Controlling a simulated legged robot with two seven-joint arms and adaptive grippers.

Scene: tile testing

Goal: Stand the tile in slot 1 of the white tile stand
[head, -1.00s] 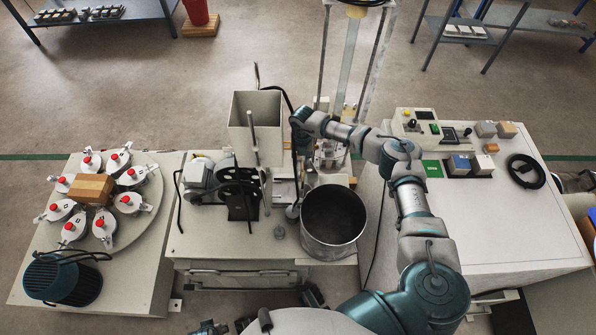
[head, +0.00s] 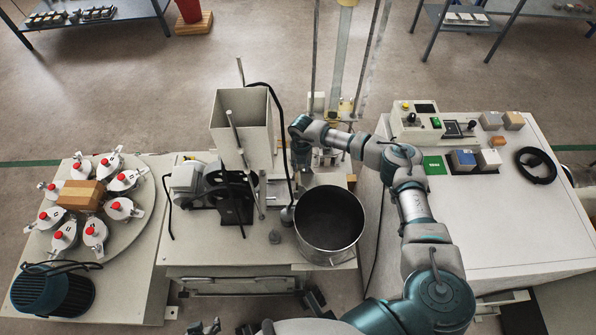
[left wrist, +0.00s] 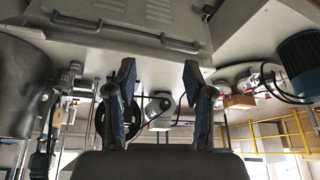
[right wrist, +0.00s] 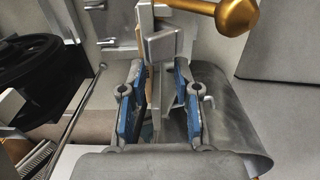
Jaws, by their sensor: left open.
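My left gripper (left wrist: 159,68) is open and empty in the left wrist view, below the front of the machine bench. At most a small part of it shows at the bottom edge of the head view. My right gripper (right wrist: 159,70) is over the machine bench beside the steel drum (head: 330,220). Its fingers are apart around a thin tan strip (right wrist: 151,92) and grey metal parts; I cannot tell whether it grips any of them. I cannot tell whether the strip is the tile. I cannot make out the white tile stand or slot 1.
A grey square hopper (head: 242,125) and a motor with a black wheel (head: 232,197) stand left of the drum. A turntable (head: 140,205) with several red-topped pots is at left. The right bench (head: 500,220) carries small blocks and a black ring (head: 535,165); its front is clear.

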